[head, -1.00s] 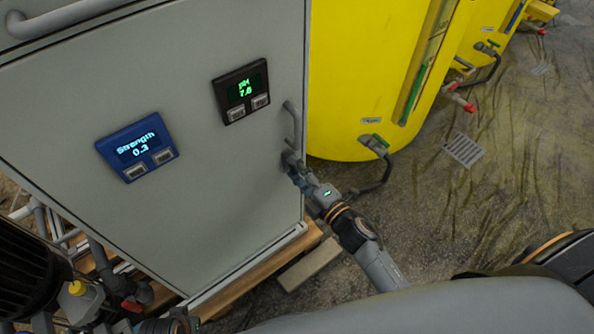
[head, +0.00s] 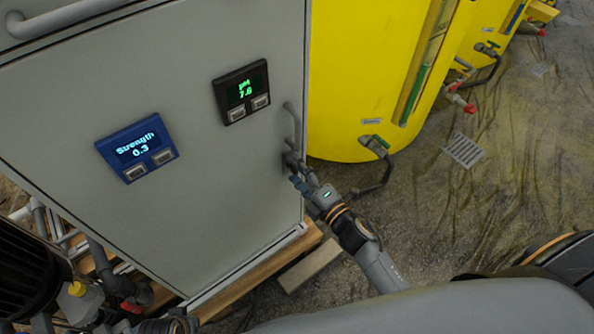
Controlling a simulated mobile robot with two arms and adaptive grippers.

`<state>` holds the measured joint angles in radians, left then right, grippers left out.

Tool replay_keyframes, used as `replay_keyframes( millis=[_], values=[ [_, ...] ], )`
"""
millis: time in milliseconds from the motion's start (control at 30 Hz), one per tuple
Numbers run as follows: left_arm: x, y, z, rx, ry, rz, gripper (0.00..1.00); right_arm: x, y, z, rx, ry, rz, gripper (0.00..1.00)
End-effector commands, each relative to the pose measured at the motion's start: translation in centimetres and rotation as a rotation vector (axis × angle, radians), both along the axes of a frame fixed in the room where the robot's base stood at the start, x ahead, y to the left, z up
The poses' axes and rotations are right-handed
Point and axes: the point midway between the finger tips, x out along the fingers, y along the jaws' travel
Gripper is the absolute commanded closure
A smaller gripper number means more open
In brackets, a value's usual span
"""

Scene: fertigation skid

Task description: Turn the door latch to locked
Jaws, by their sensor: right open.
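The grey cabinet door (head: 215,180) fills the left half of the head view. The door latch (head: 288,160) is a small dark grey part near the door's right edge, just below the vertical door handle (head: 292,122). My right gripper (head: 298,176) is open, with its fingertips at the latch. The gripper partly covers the latch, so I cannot tell the latch's angle or whether the fingers touch it. My left gripper is not clearly visible.
A blue Strength display (head: 137,147) and a black pH display (head: 241,91) are on the door. A floor drain (head: 464,151) lies in open floor.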

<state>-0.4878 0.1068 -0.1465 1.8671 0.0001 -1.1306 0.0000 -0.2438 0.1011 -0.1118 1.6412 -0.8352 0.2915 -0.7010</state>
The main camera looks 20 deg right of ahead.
Motion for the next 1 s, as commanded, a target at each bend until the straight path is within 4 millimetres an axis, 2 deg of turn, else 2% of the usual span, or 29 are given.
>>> replay_keyframes(
  millis=[167,500,700,1000],
  values=[
    [0.0,0.1,0.0,0.001,0.000,0.000,1.00,-1.2,-0.4,-0.1,0.000,0.002,-0.001,0.28],
    [0.0,0.0,0.0,0.000,0.001,0.000,1.00,-7.7,-2.8,-0.1,0.001,0.004,-0.001,0.28],
    [0.0,0.0,0.0,0.000,0.001,0.000,1.00,-10.5,-3.8,-0.1,0.000,0.002,-0.001,0.28],
    [0.0,0.0,0.0,0.000,0.001,0.000,1.00,-11.3,-4.1,0.0,0.000,0.000,0.000,0.28]
  ],
)
